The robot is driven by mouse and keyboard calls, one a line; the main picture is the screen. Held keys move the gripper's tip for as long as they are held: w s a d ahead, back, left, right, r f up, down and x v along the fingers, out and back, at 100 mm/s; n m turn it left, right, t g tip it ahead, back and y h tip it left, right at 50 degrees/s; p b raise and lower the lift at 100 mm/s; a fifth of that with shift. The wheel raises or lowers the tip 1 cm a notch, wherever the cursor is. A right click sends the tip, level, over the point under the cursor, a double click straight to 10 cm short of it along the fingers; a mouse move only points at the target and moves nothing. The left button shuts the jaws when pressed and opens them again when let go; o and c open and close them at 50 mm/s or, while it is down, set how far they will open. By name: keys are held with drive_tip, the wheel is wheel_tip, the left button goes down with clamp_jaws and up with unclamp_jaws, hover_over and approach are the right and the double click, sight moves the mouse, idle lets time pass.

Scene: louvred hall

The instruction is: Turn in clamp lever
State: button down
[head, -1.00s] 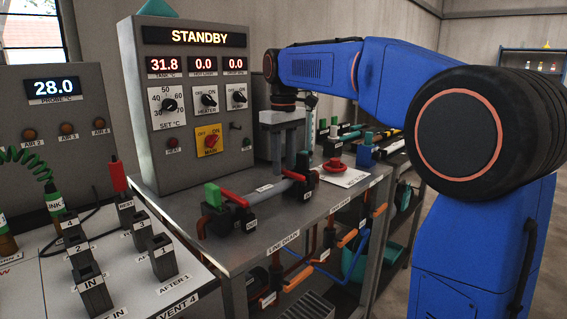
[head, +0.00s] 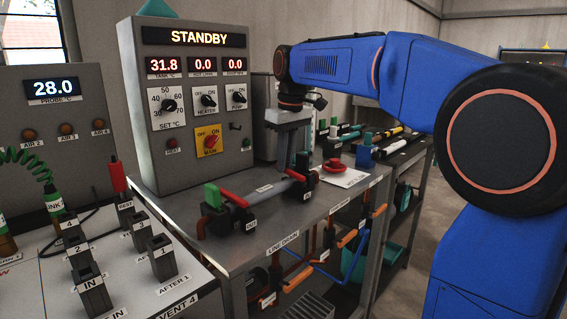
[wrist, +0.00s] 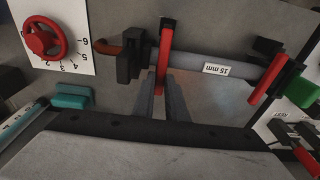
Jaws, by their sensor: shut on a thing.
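The in clamp is a black block (wrist: 130,55) at one end of a grey tube (wrist: 225,68) labelled 15 mm. Its red lever (wrist: 166,50) runs down between my fingers in the wrist view. My gripper (wrist: 164,88) is shut on this lever near its end. In the head view my gripper (head: 290,158) reaches down from above to the lever (head: 295,174), whose end is partly hidden by the fingers. The other clamp, with its own red lever (head: 234,198) and green block (head: 212,195), holds the near end of the tube (head: 268,188).
A red handwheel (head: 335,164) on a white dial plate stands just right of the clamp. The control panel (head: 190,100), reading STANDBY, rises behind and left. Probe holders (head: 160,255) stand at front left. Pipes run below the bench edge (head: 300,232).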

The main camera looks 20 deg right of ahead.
sight(291, 171)
drive_tip(key=s+r+t+y, duration=0.1)
drive_tip(key=s+d+r+t, duration=0.1)
drive_tip(key=t, duration=0.1)
drive_tip(key=shift+d+y, duration=0.1)
drive_tip(key=shift+y, duration=0.3)
drive_tip(key=shift+s+d+r+t+y, duration=0.3)
drive_tip(key=shift+s+t+y, duration=0.25)
drive_tip(key=shift+t, duration=0.25)
drive_tip(key=s+t, duration=0.1)
drive_tip(key=s+d+t+y, duration=0.1)
drive_tip(key=shift+d+r+t, duration=0.1)
drive_tip(key=shift+r+t, duration=0.15)
drive_tip(key=shift+t, duration=0.05)
drive_tip(key=shift+s+d+f+t+y, duration=0.1)
drive_tip(key=shift+s+d+t+y, duration=0.25)
drive_tip(key=shift+s+t+y, duration=0.45)
drive_tip(key=shift+s+d+f+t+y, duration=0.15)
drive_tip(key=shift+s+d+t+y, duration=0.3)
drive_tip(key=shift+t, duration=0.55)
drive_tip(key=shift+s+d+f+t+y, duration=0.1)
drive_tip(key=shift+s+d+t+y, duration=0.2)
drive_tip(key=shift+s+t+y, duration=0.35)
drive_tip(key=shift+s+t, duration=0.1)
drive_tip(key=shift+t, duration=0.25)
drive_tip(key=c, duration=1.8)
unclamp_jaws()
drive_tip(key=shift+o, duration=0.2)
drive_tip(key=shift+s, duration=0.1)
